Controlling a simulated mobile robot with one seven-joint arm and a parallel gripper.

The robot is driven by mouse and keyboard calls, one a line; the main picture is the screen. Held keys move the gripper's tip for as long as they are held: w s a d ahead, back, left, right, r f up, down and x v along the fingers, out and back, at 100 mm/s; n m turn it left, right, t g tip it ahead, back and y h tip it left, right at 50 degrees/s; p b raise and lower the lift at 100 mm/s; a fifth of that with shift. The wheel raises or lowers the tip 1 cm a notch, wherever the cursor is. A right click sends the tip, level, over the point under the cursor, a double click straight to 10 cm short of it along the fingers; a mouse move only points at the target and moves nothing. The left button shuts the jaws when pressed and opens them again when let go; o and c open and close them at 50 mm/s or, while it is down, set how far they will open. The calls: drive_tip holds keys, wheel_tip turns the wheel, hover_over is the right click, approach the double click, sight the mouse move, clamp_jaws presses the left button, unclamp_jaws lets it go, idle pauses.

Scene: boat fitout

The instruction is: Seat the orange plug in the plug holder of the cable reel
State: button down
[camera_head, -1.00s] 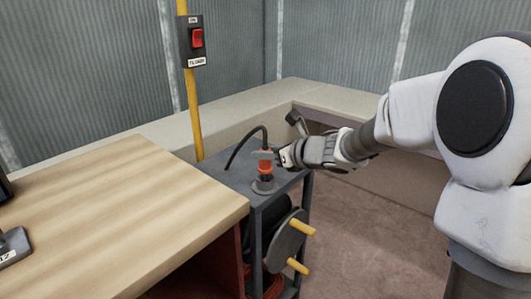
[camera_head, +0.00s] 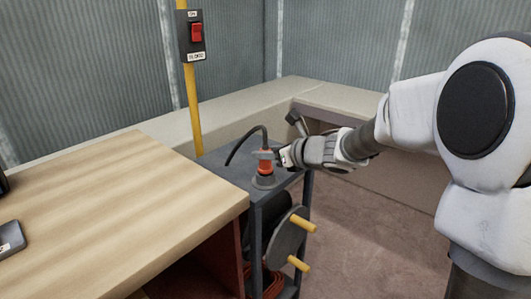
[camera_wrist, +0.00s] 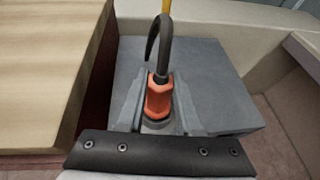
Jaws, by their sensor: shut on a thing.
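The orange plug (camera_head: 265,165) stands upright at the plug holder (camera_head: 264,182), a round grey socket on top of the cable reel's grey stand (camera_head: 232,174). A black cable rises from the plug's top and bends over to the left. My gripper (camera_head: 272,156) reaches in from the right and is shut on the plug. In the wrist view the plug (camera_wrist: 158,98) sits between both fingers, with the grey holder (camera_wrist: 158,126) right below it. How deep the plug sits cannot be told.
A wooden-topped bench (camera_head: 120,205) stands close on the left. The reel drum with yellow handles (camera_head: 290,237) hangs below the stand top. A yellow pole (camera_head: 192,115) with a red switch (camera_head: 196,32) rises behind. A pale ledge (camera_head: 140,140) runs along the walls.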

drive_tip(key=shift+f, duration=0.2)
drive_tip(key=c, duration=0.5)
unclamp_jaws()
drive_tip(key=p+v, duration=0.4)
drive_tip(key=v, duration=1.3)
drive_tip(key=shift+s, duration=0.2)
drive_tip(key=shift+d+r, duration=0.1)
drive_tip(key=shift+r, duration=0.05)
